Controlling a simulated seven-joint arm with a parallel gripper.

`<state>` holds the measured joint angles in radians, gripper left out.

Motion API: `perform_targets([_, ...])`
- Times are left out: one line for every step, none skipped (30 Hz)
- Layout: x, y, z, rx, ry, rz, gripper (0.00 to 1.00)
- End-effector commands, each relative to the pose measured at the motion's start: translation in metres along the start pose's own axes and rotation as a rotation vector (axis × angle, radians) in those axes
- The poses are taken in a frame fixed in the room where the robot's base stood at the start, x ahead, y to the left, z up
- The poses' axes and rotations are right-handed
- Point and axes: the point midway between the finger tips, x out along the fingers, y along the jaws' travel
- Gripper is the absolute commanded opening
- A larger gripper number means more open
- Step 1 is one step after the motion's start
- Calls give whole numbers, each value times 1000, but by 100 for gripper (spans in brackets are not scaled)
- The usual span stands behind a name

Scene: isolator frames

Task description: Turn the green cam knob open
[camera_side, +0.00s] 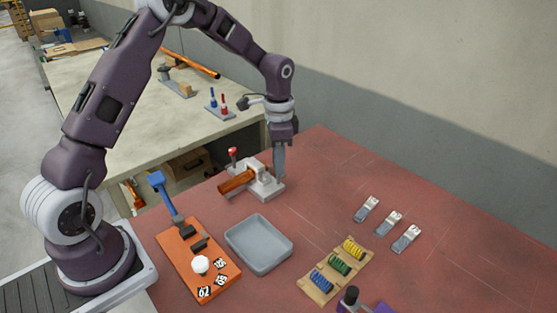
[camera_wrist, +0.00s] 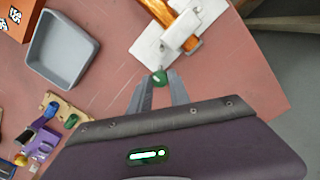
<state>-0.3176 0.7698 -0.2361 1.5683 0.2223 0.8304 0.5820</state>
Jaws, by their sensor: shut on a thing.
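The green cam knob (camera_wrist: 159,77) shows in the wrist view between the fingertips of my gripper (camera_wrist: 159,84). It lies at the near corner of a white fixture (camera_wrist: 149,45) that carries an orange bar (camera_wrist: 183,27). In the side view my gripper (camera_side: 279,173) points straight down at the right part of the same white fixture (camera_side: 267,193), with the orange bar (camera_side: 236,182) reaching left. My gripper is shut on the knob. The fingers hide the knob in the side view, and its turn angle cannot be read.
A grey tray (camera_side: 231,238) stands in front of the fixture. An orange board (camera_side: 219,270) with a blue-handled part (camera_side: 166,195) lies to its left. A wooden rack (camera_side: 315,289) of coloured coils and several metal clips (camera_side: 389,223) lie to the right. The red tabletop right of the fixture is clear.

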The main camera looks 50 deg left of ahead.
Motion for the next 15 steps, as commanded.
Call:
perform_targets([-1, 0, 0, 17, 2, -1, 0])
perform_targets([-1, 0, 0, 30, 2, -1, 0])
perform_targets([-1, 0, 0, 43, 2, -1, 0])
perform_targets([-1, 0, 0, 53, 2, -1, 0])
perform_targets([-1, 0, 0, 62, 1, -1, 0])
perform_targets([-1, 0, 0, 71, 1, -1, 0])
perform_targets([-1, 0, 0, 77, 1, -1, 0])
perform_targets([-1, 0, 0, 82, 1, -2, 0])
perform_targets([-1, 0, 0, 88, 1, -2, 0])
perform_targets([-1, 0, 0, 92, 1, -2, 0])
perform_targets([-1, 0, 0, 95, 1, -2, 0])
perform_targets([-1, 0, 0, 98, 1, -2, 0])
perform_targets([-1, 0, 0, 100, 1, -2, 0])
perform_targets([-1, 0, 0, 101, 1, -2, 0])
perform_targets([-1, 0, 0, 102, 1, -2, 0])
